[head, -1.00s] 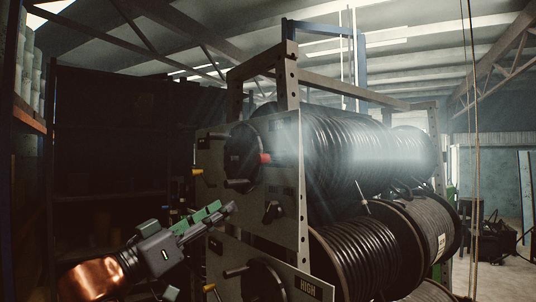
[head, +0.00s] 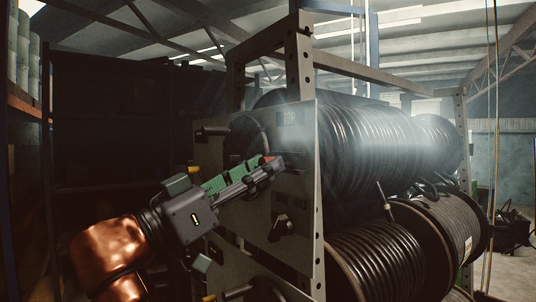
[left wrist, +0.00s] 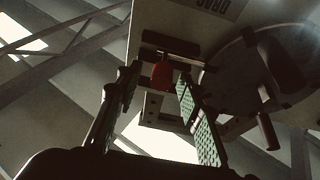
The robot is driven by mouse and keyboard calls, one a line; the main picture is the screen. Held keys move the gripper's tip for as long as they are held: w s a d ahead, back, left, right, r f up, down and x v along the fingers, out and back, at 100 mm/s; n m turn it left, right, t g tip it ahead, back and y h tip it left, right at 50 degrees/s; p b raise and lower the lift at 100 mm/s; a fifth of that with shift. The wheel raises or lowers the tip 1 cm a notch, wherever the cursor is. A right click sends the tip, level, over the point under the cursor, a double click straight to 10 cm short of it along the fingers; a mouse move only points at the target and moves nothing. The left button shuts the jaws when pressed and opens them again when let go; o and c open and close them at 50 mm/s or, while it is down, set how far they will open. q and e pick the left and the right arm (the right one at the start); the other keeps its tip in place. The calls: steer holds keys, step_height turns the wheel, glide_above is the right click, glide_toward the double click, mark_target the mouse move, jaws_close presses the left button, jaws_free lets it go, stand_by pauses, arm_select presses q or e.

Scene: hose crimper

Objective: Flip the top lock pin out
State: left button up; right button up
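The top lock pin, with a red end (head: 268,158), sits on the grey side plate of the upper reel. My left gripper (head: 276,166) is in front of that plate and partly covers the pin. In the left wrist view the red pin (left wrist: 161,75) shows between the tips of my left gripper (left wrist: 157,88). Its two fingers are apart, with a gap on both sides of the pin. I cannot tell whether either finger touches it. My right gripper is not in view.
A black knob (head: 280,228) sits lower on the plate. The rack's steel upright (head: 305,110) stands just right, with the upper hose reel (head: 365,145) beyond. Dark shelves fill the left.

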arm_select(q)
steer(key=shift+x, duration=0.8)
steer(key=shift+w+d+p, duration=0.2)
steer(key=shift+w+p, duration=0.1)
steer(key=shift+r, duration=0.15)
steer(key=c, duration=0.8)
jaws_close()
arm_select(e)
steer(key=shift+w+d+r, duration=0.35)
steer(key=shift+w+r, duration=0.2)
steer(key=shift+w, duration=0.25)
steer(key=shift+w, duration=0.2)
arm_select(q)
steer(key=shift+s, duration=0.1)
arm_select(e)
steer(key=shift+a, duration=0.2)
